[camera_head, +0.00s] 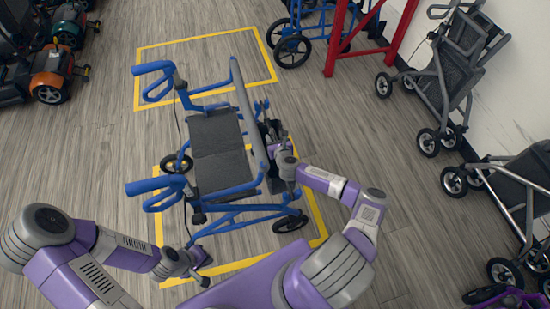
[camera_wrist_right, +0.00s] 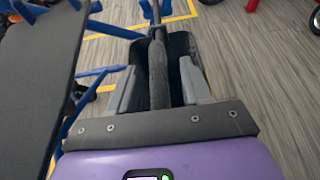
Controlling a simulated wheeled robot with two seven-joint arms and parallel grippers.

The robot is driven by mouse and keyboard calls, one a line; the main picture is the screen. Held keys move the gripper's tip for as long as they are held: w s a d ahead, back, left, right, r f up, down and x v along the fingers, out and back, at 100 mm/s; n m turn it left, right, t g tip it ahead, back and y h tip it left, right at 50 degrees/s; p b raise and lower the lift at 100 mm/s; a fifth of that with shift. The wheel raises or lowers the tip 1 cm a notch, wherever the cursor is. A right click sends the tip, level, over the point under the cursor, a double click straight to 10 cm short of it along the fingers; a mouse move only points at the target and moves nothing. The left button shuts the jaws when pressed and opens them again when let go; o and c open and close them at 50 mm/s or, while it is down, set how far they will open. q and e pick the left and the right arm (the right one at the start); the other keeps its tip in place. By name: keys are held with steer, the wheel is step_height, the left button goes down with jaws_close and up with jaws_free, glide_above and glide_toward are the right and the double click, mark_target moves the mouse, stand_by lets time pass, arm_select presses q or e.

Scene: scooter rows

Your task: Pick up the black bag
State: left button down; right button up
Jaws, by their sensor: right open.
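A blue-framed rollator (camera_head: 217,150) with a dark seat stands in the middle of the head view. A black bag (camera_head: 268,132) hangs at its right side, partly hidden by my right arm. My right gripper (camera_head: 280,152) is at the bag. In the right wrist view the open right gripper (camera_wrist_right: 160,88) has its grey fingers on either side of a dark upright strip, with the black bag (camera_wrist_right: 183,50) just beyond; I cannot tell whether they touch it. My left gripper (camera_head: 197,268) is low at the rollator's lower left; its fingers are too small to read.
Yellow floor lines (camera_head: 205,37) mark bays around and behind the rollator. Grey folding walkers (camera_head: 450,75) stand along the right wall. A red post frame (camera_head: 340,40) is at the back, and scooters (camera_head: 48,72) are at the left. Floor between rollator and right wall is clear.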

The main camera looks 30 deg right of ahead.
jaws_close()
stand_by(1.3)
